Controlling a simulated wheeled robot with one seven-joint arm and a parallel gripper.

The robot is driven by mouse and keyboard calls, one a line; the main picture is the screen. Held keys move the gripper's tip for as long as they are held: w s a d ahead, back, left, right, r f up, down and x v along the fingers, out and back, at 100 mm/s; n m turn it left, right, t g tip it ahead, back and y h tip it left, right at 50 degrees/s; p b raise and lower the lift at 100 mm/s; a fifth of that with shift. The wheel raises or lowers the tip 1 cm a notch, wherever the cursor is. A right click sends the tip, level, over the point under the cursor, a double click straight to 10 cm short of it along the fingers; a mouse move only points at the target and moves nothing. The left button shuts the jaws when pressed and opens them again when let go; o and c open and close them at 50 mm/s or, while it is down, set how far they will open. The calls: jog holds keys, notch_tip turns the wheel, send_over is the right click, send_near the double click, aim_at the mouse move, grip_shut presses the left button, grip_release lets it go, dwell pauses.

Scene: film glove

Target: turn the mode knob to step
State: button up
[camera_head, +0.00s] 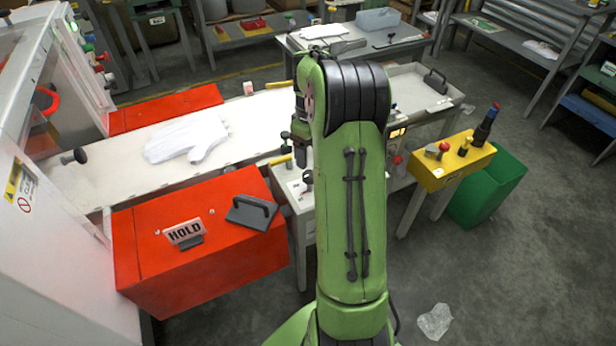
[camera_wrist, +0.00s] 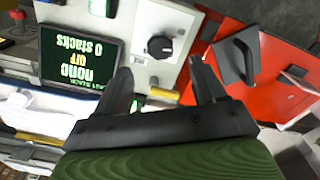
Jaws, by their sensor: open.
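The mode knob, a round black dial (camera_wrist: 160,46), sits on a light grey panel (camera_wrist: 150,72) in the wrist view. My gripper (camera_wrist: 163,76) is open, with one dark finger on each side below the knob in the picture. Nothing is between the fingers, and they look apart from the knob. The knob's setting is too small to read. In the head view my green arm hides much of the panel and the gripper.
A white glove (camera_head: 190,138) lies on the pale belt. A yellow control box (camera_head: 450,162) and green bin (camera_head: 490,190) stand right.

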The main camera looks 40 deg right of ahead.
aim_at(310, 175)
notch_tip(310, 175, down, 8)
jog(key=shift+f+b, duration=0.15)
jog(key=shift+b, duration=0.95)
jog(key=c, duration=1.1)
jog(key=shift+o, duration=0.2)
jog(key=shift+m, duration=0.4)
jog(key=m+p, duration=0.1)
jog(key=m, duration=0.1)
jog(key=m+p, duration=0.1)
jog(key=m, duration=0.1)
jog(key=shift+r+m, duration=0.2)
jog(key=shift+m, duration=0.1)
jog(key=m+p, duration=0.1)
jog(key=m, duration=0.5)
jog(key=shift+w+a, duration=0.1)
jog(key=shift+f+m, duration=0.1)
jog(key=shift+m, duration=0.3)
